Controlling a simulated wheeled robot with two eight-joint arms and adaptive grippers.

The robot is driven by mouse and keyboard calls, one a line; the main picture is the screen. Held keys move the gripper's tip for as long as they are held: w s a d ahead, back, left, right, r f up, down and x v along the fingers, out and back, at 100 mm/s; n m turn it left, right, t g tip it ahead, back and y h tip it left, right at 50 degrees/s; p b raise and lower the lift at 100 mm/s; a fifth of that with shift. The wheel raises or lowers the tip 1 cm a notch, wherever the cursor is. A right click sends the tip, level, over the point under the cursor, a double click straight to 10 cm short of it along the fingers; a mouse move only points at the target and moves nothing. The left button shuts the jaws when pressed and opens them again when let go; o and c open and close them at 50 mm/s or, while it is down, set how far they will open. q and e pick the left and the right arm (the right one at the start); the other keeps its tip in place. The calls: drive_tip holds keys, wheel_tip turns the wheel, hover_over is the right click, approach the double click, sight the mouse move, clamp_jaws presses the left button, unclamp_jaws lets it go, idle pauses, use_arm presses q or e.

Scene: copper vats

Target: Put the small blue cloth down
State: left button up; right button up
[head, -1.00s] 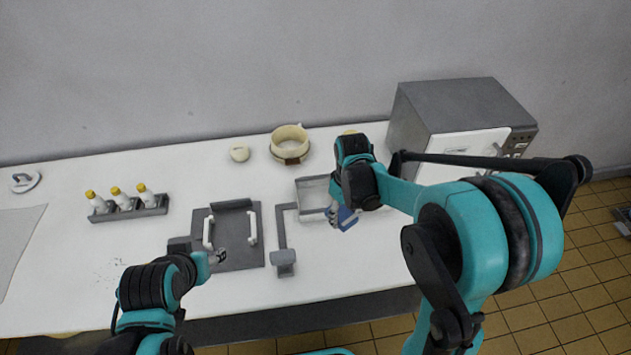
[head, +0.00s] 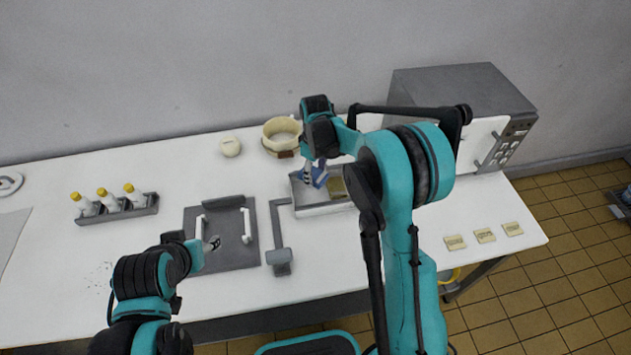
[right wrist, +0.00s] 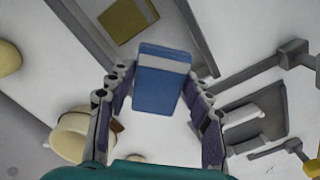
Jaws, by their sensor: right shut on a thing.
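The small blue cloth (head: 319,178) is a folded block with a pale band at one end, seen large in the right wrist view (right wrist: 158,85). My right gripper (head: 314,172) is shut on it, with a finger on either side in the right wrist view (right wrist: 160,78). The cloth is over the left part of a shallow grey tray (head: 325,211); I cannot tell whether it touches the tray floor. A mustard-yellow folded piece (head: 337,187) lies in the tray to its right. My left gripper (head: 211,244) is over a dark grey plate with white handles; its jaws are too small to read.
The dark plate (head: 232,262) and a grey post-like fixture (head: 279,257) stand left of the tray. A cream pot (head: 283,131) is behind it. A rack of yellow-capped bottles (head: 118,212) stands at left. A grey oven (head: 470,90) is at back right. Small yellowish labels (head: 485,236) lie at right.

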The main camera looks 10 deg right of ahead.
sight(316, 182)
drive_tip(key=shift+f+b, duration=0.5)
drive_tip(key=shift+f, duration=1.3)
drive_tip(key=shift+f+b, duration=0.5)
drive_tip(key=shift+f, duration=0.05)
drive_tip(key=o, duration=1.3)
drive_tip(key=shift+r, duration=0.1)
